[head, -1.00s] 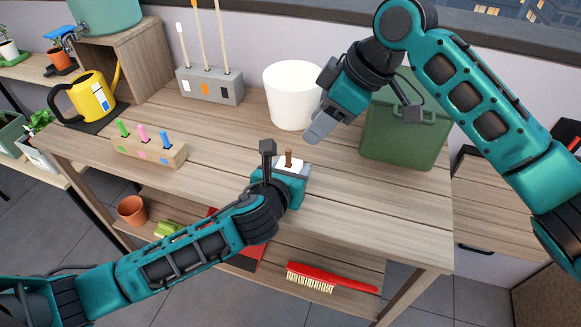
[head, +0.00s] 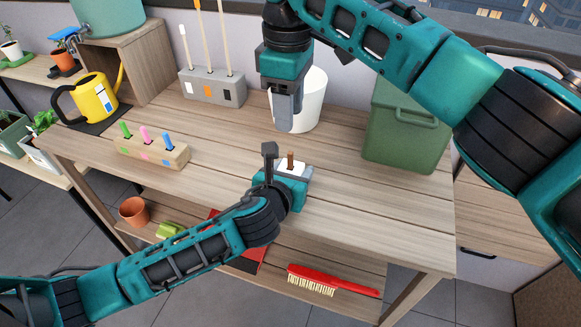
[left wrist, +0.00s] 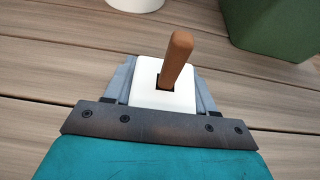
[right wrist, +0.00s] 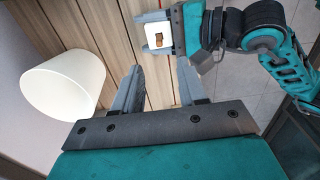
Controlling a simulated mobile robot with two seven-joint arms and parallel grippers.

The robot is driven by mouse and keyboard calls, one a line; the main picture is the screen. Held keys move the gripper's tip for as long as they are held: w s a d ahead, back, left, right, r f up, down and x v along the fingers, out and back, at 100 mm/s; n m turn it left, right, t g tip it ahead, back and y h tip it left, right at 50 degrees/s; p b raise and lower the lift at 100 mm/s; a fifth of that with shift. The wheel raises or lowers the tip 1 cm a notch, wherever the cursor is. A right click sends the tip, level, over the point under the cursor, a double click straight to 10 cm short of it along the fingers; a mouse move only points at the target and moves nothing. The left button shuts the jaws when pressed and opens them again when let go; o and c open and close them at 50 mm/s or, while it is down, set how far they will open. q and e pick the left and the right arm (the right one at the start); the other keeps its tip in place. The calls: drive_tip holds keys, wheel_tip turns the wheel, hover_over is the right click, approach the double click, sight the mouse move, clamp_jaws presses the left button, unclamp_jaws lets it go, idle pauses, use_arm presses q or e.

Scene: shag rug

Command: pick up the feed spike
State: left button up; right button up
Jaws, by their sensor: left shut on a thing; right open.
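The feed spike, a brown stick (head: 290,160), stands upright in a square hole in a small white block (head: 283,169) on the table. In the left wrist view the spike (left wrist: 176,58) rises from the block (left wrist: 150,97). My left gripper (head: 291,172) is shut on the white block, one finger on each side. My right gripper (head: 285,124) is open and empty, pointing down above and behind the block. In the right wrist view the block (right wrist: 153,33) and spike (right wrist: 158,42) lie beyond its open fingers (right wrist: 162,78), with a gap between.
A white pot (head: 312,103) stands right behind my right gripper. A green bin (head: 405,135) is to the right. A wooden block (head: 150,152) with coloured pegs, a grey tool holder (head: 212,90) and a yellow watering can (head: 93,97) are to the left. The table's front right is clear.

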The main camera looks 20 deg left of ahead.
sight(291, 152)
wheel_tip(291, 152, down, 8)
drive_tip(key=shift+d+f, duration=0.15)
drive_tip(key=shift+f, duration=0.05)
clamp_jaws()
idle(0.5)
